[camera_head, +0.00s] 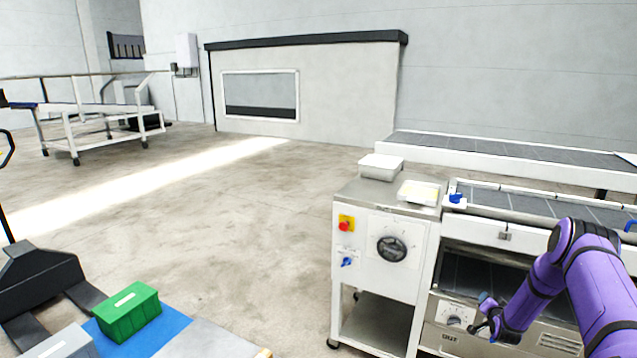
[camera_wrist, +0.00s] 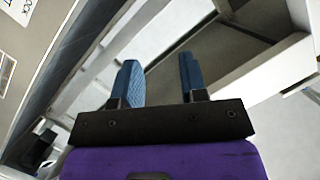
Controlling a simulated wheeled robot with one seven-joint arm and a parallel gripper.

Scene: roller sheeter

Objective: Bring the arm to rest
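My purple arm reaches in from the right edge of the head view, bent at the elbow, with the forearm pointing down and left. My gripper (camera_head: 487,315) is in front of the lower panel of the roller sheeter (camera_head: 470,238), near a round knob (camera_head: 454,320). Whether it touches the panel cannot be told. In the wrist view the two blue fingers of my gripper (camera_wrist: 159,80) stand apart with nothing between them.
The sheeter's control box (camera_head: 385,240) carries a red button (camera_head: 345,225), a dial (camera_head: 391,249) and a white tub (camera_head: 381,167). A green crate (camera_head: 128,312) is at the lower left. The floor (camera_head: 220,230) between is clear.

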